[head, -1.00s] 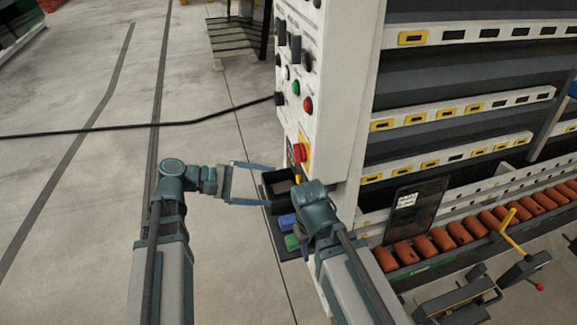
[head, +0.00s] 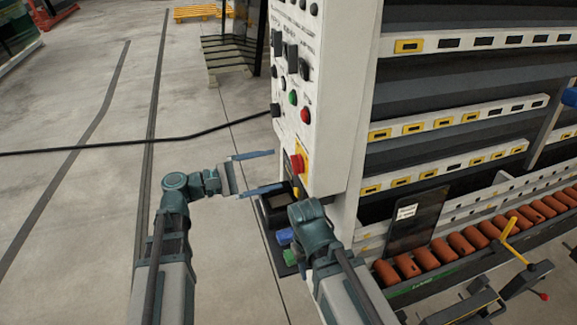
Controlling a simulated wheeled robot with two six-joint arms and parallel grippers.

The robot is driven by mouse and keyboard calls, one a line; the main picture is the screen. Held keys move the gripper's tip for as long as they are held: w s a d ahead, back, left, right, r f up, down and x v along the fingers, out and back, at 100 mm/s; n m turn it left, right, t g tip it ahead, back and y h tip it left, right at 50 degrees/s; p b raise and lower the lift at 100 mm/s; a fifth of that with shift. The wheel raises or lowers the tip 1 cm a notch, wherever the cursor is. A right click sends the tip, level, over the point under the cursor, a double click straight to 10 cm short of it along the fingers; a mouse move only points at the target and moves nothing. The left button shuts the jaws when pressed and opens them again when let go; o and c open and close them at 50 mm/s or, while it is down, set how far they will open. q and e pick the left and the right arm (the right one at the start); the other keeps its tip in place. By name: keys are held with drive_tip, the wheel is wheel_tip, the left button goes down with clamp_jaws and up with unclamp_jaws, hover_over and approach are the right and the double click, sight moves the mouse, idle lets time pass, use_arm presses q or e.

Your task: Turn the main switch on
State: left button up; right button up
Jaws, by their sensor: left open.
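The red main switch (head: 297,163) sits on a yellow plate (head: 305,158) low on the white control panel (head: 322,110). My left gripper (head: 278,170) is open and empty. Its two fingers point right toward the panel, one above the other, at about the height of the red switch in the picture. I cannot tell whether they touch anything. My right arm stands in front of the panel's lower part, and its gripper is hidden from view.
A black tray (head: 273,208) with blue and green items is below the switch. Buttons and knobs, including a green button (head: 292,97) and a red button (head: 306,115), are higher on the panel. Orange rollers (head: 440,249) run at right. A black cable (head: 110,148) crosses the floor.

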sight(296, 164)
use_arm(q)
drive_tip(key=x, duration=0.5)
drive_tip(key=shift+w+d, duration=0.1)
drive_tip(key=shift+d, duration=0.2)
drive_tip(key=c, duration=1.4)
